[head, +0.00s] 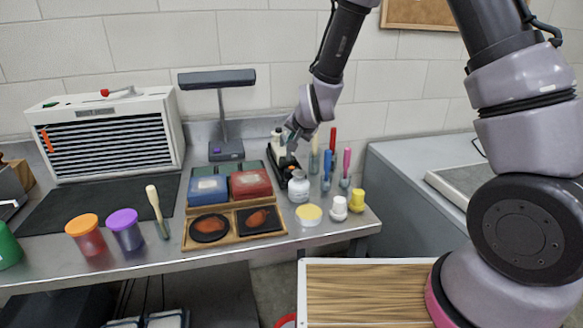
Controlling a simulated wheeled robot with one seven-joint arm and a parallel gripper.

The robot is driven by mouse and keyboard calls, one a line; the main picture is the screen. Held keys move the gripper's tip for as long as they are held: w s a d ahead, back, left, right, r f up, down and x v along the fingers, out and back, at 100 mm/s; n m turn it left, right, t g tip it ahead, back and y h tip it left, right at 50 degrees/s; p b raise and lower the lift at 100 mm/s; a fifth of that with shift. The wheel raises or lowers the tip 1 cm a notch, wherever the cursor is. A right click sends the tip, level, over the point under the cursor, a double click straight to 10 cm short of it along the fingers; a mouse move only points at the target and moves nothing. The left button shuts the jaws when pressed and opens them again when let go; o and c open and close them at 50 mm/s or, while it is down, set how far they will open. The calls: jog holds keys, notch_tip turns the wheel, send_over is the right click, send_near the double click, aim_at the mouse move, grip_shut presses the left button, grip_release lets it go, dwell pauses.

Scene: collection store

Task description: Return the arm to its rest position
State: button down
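My arm enters from the right and arches over the top edge of the head view. Its wrist comes down over the back of the steel bench (160,262). My gripper (290,135) is at the arm's end, beside a white bottle (278,142) in a black holder (284,165). The gripper is small and partly hidden by the wrist. I cannot tell whether its fingers are open or shut, or whether they touch the bottle.
A wooden tray (187,237) holds blue and red boxes and dark dishes. Jars, a brush and upright coloured tools (346,165) stand around it. A slatted white unit (110,140) and desk lamp (219,110) stand behind. A grey cabinet (400,190) is at right.

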jog(key=s+d+r, duration=0.4)
jog(key=d+r, duration=0.4)
jog(key=r, duration=0.2)
jog(key=s+d+r, duration=0.3)
jog(key=d+r, duration=0.5)
jog(key=r, duration=0.2)
jog(key=s+d+r, duration=0.3)
jog(key=s+d, duration=0.2)
jog(key=s, duration=0.4)
jog(key=s+d+r+g+h, duration=0.1)
jog(key=s+d+r, duration=0.3)
jog(key=s, duration=0.5)
jog(key=shift+s+d+g, duration=0.3)
jog(key=shift+s+d, duration=0.1)
jog(key=shift+d, duration=0.55)
